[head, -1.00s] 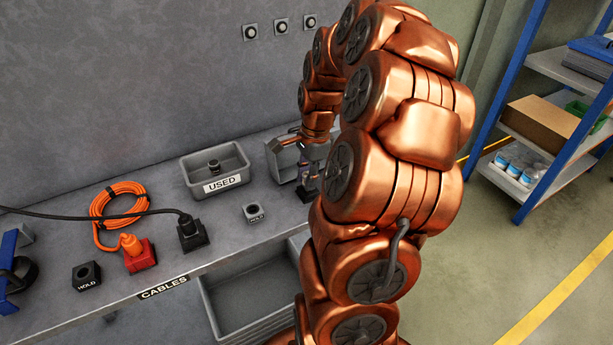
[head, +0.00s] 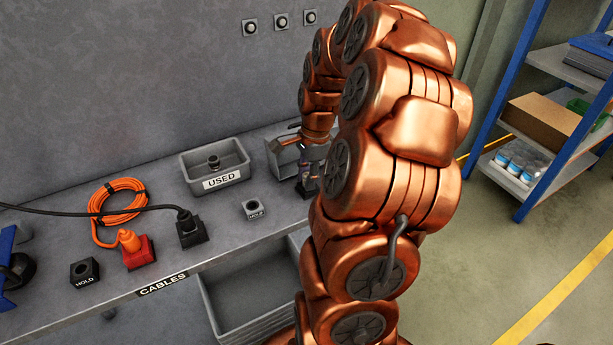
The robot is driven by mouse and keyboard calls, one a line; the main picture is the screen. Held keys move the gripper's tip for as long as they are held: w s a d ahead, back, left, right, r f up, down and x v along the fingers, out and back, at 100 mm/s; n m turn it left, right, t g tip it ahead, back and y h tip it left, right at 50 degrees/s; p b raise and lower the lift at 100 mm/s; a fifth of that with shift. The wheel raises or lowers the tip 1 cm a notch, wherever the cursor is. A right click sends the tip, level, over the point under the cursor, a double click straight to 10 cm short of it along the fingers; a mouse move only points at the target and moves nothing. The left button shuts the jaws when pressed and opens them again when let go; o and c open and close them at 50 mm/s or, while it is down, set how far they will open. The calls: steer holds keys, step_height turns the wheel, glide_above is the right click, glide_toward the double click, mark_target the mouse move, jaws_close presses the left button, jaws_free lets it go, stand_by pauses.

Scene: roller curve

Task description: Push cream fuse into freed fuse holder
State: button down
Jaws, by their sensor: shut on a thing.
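My gripper (head: 311,168) is at the back right of the bench, mostly hidden by my own copper arm. It points down over a small dark block (head: 306,189), which looks like a fuse holder. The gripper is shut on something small. The cream fuse itself cannot be made out between the fingers, and whether it touches the block cannot be told. A grey box (head: 284,158) stands just left of and behind the gripper.
A grey tray marked USED (head: 232,178) holds a dark round part. An open bin (head: 250,318) sits below the bench edge.

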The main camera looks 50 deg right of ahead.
steer(key=c, duration=0.8)
jaws_free()
steer(key=shift+r, duration=0.15)
steer(key=r, duration=0.4)
steer(key=d+r, duration=0.1)
steer(key=r, duration=0.6)
steer(key=shift+s+d+r, duration=0.3)
steer(key=shift+d, duration=0.05)
steer(key=s+a+n+g, duration=0.1)
steer(key=s+a+n, duration=0.2)
steer(key=a+n, duration=1.1)
steer(key=s+a+f+n, duration=0.2)
steer(key=s+a, duration=0.2)
steer(key=a, duration=0.1)
steer(key=s+a+f+n+g+h, duration=0.1)
steer(key=s+a+f+n, duration=0.1)
steer(key=s+a, duration=0.3)
steer(key=s+a+f+n, duration=0.2)
steer(key=s+a+n, duration=0.1)
steer(key=s+a, duration=0.1)
steer(key=shift+s+a+n+h, duration=0.4)
steer(key=shift+a, duration=0.15)
